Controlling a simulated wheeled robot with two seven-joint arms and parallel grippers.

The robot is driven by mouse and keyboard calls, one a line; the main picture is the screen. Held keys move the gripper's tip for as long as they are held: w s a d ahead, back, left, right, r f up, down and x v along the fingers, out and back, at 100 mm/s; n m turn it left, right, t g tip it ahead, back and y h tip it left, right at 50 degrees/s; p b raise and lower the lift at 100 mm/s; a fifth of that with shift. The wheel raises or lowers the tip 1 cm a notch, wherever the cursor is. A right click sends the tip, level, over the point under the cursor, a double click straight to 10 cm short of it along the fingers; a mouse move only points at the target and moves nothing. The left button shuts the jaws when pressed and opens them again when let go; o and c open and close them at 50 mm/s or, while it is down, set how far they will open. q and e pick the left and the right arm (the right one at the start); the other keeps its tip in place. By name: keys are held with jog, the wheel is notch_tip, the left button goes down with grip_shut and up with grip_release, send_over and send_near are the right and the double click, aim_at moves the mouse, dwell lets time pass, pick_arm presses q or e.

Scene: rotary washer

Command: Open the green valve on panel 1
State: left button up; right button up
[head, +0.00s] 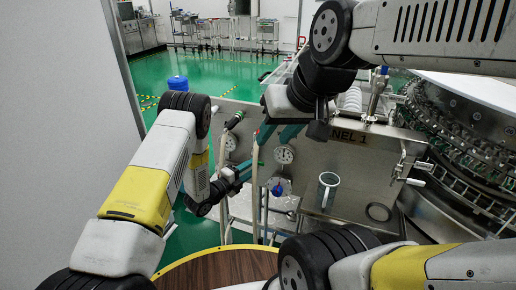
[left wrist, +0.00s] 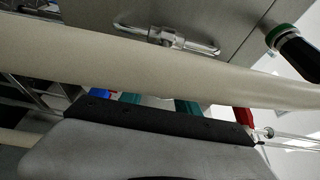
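Panel 1 (head: 345,160) is a grey metal face with part of its label showing, at the middle right of the head view. A black valve handle with a green ring (head: 235,119) sticks out at its upper left. A black handle with a green collar also shows at the upper right of the left wrist view (left wrist: 290,42). My right gripper (head: 278,135) has teal fingers spread apart, to the right of the green-ringed handle and apart from it. My left gripper (head: 232,180) is below that handle, in front of the panel; its fingers are mostly hidden.
Pale hoses (head: 254,190) run upright before the panel, and one crosses close to the left wrist camera (left wrist: 150,60). Gauges (head: 284,154), a blue valve (head: 278,188) and a grey handle (head: 327,190) are nearby. A round wooden table (head: 220,268) stands below.

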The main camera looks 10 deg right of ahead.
pick_arm(q)
jog(key=shift+d+f, duration=0.2)
jog(key=shift+d, duration=0.15)
jog(key=x, duration=0.7)
jog(key=shift+w+d, duration=0.1)
jog(key=shift+d, duration=0.1)
grip_shut()
